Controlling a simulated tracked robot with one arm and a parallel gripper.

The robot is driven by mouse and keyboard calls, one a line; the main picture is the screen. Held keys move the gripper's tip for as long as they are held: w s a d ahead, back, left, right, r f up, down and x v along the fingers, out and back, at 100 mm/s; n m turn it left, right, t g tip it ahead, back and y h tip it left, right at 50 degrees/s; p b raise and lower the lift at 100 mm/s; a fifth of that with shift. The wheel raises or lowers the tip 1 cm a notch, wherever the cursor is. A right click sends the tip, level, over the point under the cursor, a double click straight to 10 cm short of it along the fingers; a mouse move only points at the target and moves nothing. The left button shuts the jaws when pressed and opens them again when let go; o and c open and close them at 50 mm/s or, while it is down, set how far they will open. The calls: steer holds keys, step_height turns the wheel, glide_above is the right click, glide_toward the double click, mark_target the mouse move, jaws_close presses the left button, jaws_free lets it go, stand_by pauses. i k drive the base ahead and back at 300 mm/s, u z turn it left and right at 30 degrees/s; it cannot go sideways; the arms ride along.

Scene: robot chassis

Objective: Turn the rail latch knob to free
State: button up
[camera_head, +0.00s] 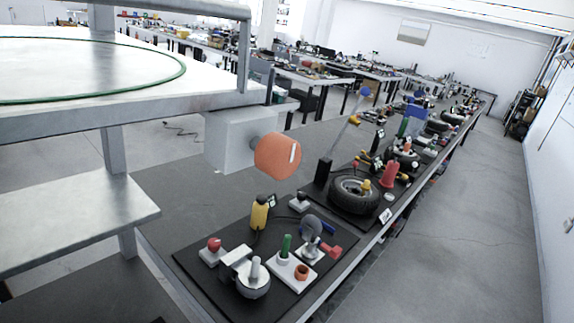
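An orange round knob (278,156) with a short white mark near its right side projects from a grey box-shaped block (228,138). The block sits under the corner of a metal frame (150,116), left of the picture's middle. The white mark stands nearly upright, tilted a little. I take this knob to be the rail latch knob; no label shows. My gripper is not in the picture, and nothing is seen touching the knob.
Below the knob, a dark bench (170,195) carries a black board (215,285) with several small fixtures, including a yellow item (259,214). A wheel (355,195) lies farther back. Open grey floor (460,220) runs along the right.

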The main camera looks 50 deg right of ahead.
mark_target(278, 155)
steer(key=u, duration=1.95)
steer(key=k, duration=0.95)
steer(key=z, duration=1.9)
